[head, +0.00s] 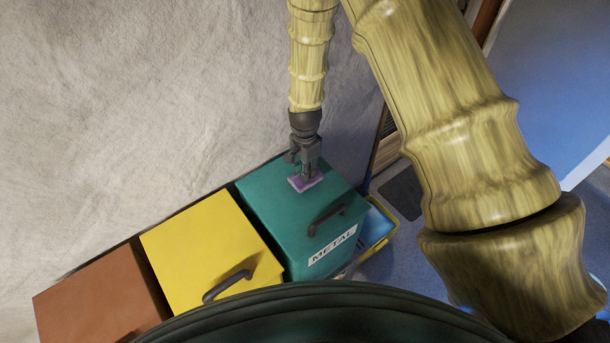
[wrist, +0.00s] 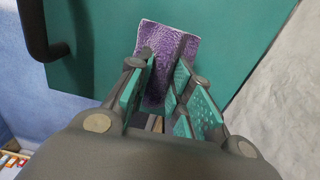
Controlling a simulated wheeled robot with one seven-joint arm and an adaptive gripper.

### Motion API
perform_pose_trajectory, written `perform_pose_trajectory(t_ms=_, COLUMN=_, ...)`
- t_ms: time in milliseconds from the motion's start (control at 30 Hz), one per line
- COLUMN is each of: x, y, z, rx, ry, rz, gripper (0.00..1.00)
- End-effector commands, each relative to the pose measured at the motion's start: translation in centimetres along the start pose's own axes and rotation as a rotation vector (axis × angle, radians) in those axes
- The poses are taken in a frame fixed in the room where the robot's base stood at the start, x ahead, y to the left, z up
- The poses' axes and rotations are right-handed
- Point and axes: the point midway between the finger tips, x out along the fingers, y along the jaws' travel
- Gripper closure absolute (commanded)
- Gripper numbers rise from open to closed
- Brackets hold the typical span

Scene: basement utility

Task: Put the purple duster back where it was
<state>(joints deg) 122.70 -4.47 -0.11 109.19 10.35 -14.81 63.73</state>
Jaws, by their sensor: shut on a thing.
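The purple duster (head: 306,181) is a small flat block at the top of the green bin (head: 262,205) labelled METAL. My gripper (head: 305,172) points down over the rear part of the lid and is shut on the duster. In the wrist view, the purple duster (wrist: 166,48) shows between and beyond the fingers of my gripper (wrist: 168,90), with the green lid (wrist: 240,30) behind it. Its lower part is hidden by the fingers. I cannot tell whether the duster touches the lid.
A yellow bin (head: 205,245) and a brown bin (head: 95,300) stand to the left of the green one. The green lid has a dark handle (head: 327,216) near its front. A blue container with a yellow rim (head: 380,232) is at the right. A pale wall (head: 150,100) rises behind.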

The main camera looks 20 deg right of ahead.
Motion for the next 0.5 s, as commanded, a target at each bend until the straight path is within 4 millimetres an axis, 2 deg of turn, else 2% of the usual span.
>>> perform_pose_trajectory(t_ms=300, x=3.0, y=-0.1, z=0.0, rx=-0.001, ry=-0.001, rz=0.001, gripper=0.98)
perform_pose_trajectory(t_ms=500, x=3.5, y=-0.2, z=0.0, rx=-0.001, ry=0.000, rz=-0.001, gripper=0.98)
